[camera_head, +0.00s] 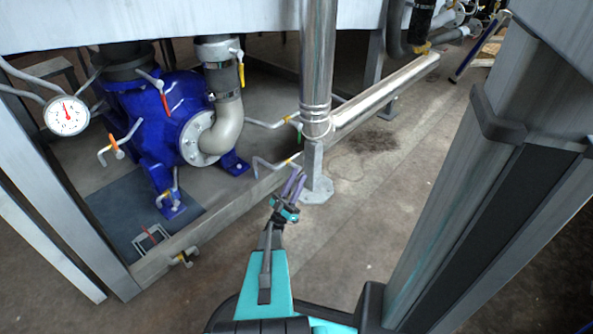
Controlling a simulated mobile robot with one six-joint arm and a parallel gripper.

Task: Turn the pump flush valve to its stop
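Several small valves with coloured levers sit on thin pipes around the blue pump (150,125); no label shows which is the pump flush valve. A bent pipe with a yellow-levered valve (291,161) is the closest to my gripper. My gripper (297,174) has two purple fingers pointing up at this valve, just below it in the picture. A narrow gap shows between the fingers, with nothing visibly held. I cannot tell whether the fingertips touch the lever.
A green-levered valve (299,128) sits just above. A steel post (317,60) with a foot plate (317,192) stands right beside my gripper. A grey frame beam (215,219) runs along the front of the pump. A gauge (67,116) is at left. Open floor (375,205) lies to the right.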

